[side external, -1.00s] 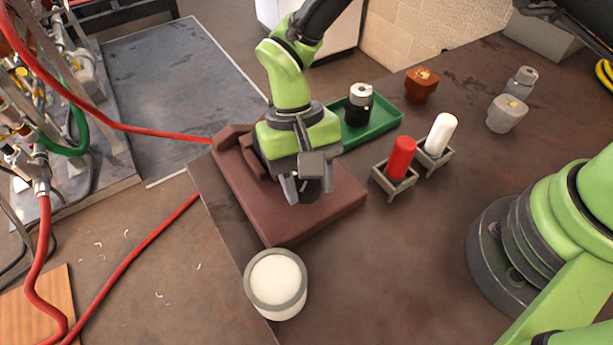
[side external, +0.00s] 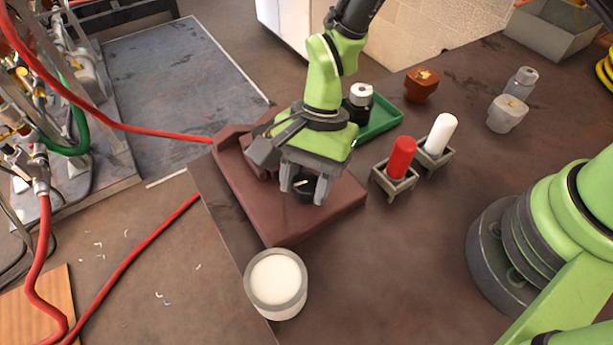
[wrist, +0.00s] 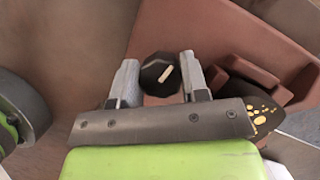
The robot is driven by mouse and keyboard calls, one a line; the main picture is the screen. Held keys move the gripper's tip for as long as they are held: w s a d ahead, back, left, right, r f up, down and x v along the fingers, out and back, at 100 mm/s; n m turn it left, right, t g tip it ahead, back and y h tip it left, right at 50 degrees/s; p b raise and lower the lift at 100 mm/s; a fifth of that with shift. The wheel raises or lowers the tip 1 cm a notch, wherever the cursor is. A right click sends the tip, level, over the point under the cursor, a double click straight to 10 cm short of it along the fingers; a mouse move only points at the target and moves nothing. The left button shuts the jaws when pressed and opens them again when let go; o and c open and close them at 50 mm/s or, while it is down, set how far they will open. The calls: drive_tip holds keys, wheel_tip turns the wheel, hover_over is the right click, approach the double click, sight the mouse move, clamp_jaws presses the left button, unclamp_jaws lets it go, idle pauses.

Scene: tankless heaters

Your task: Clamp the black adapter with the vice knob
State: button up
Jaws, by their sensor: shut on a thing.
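The black vice knob (side external: 303,188) sits on the front part of the red-brown vice (side external: 262,221), with a pale line on its top. The knob also shows in the wrist view (wrist: 157,74). My gripper (side external: 304,191) points down with one finger on each side of the knob and is shut on it. A dark piece with gold spots (wrist: 262,112) lies by the vice jaws in the wrist view. It may be the black adapter, and my gripper partly hides it. In the side view my gripper hides that place.
A green tray (side external: 380,127) behind the vice holds a black part with a pale top (side external: 359,98). Red (side external: 401,158) and white (side external: 440,133) cylinders stand in small holders to the right. A round white-filled container (side external: 276,283) stands in front.

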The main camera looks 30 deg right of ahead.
drive_tip(key=shift+m, duration=0.5)
drive_tip(key=o, duration=0.9)
drive_tip(key=shift+o, duration=0.2)
drive_tip(key=v, duration=1)
drive_tip(key=shift+d, duration=0.15)
